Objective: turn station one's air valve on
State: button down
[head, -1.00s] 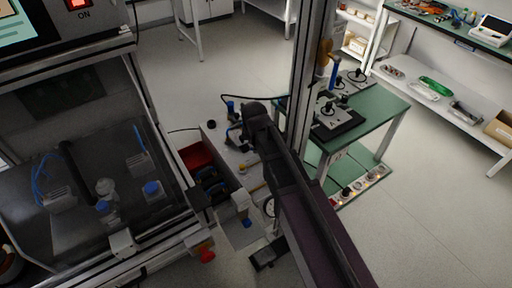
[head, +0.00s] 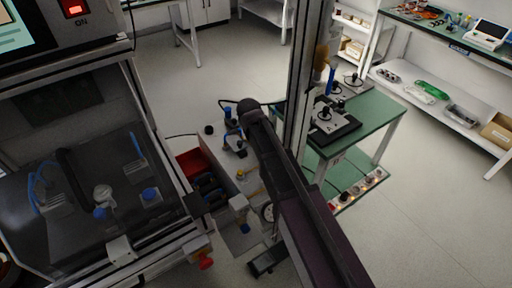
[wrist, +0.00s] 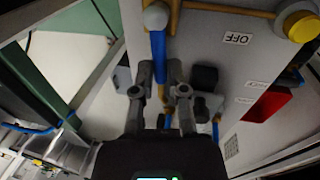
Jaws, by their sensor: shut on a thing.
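In the wrist view, my gripper (wrist: 161,92) has a finger on each side of the end of a blue lever (wrist: 157,52) and is shut on it. The lever runs from a grey round hub (wrist: 156,17) down between the fingers. A yellow pipe (wrist: 174,14) runs beside the hub. An upside-down OFF label (wrist: 236,38) is on the pale panel to the right of the lever. Other small labels on the panel are too blurred to read. In the head view, my arm hides the lever, and my fingers cannot be made out.
A yellow round knob (wrist: 301,26) stands at the wrist view's upper right, above a red bin (wrist: 266,104). In the head view, a framed machine (head: 75,190) is on the left. A green-topped bench (head: 375,115) stands right of a metal post (head: 302,85). Floor is clear at right.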

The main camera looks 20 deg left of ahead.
jog(key=shift+w+d+m, duration=0.1)
jog(key=shift+m, duration=0.3)
jog(key=c, duration=0.7)
grip_release()
